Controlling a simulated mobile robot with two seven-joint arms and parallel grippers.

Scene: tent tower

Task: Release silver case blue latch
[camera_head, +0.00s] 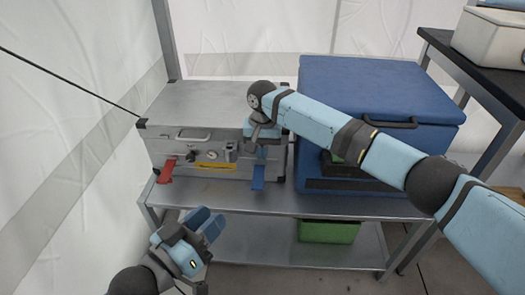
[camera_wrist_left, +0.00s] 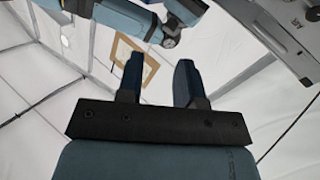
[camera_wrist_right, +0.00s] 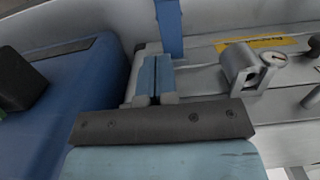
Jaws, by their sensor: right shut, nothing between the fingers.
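The silver case (camera_head: 200,110) sits on the left of the metal shelf, lid down. Its blue latch (camera_head: 258,178) is low at the front right and also shows at the top of the right wrist view (camera_wrist_right: 170,28). Whether it is released I cannot tell. A red latch (camera_head: 166,171) is at the front left. My right gripper (camera_head: 262,146) is at the case's front right, just above the blue latch; its fingers (camera_wrist_right: 157,78) are together and empty. Contact with the latch is unclear. My left gripper (camera_head: 208,222) is open and empty, low in front of the shelf; its fingers stand apart (camera_wrist_left: 158,78).
A large blue case (camera_head: 375,90) stands right of the silver case, under my right arm. A green bin (camera_head: 330,231) is on the lower shelf. A dark-topped table (camera_head: 480,65) with a white box is at the right. Tent wall lies to the left.

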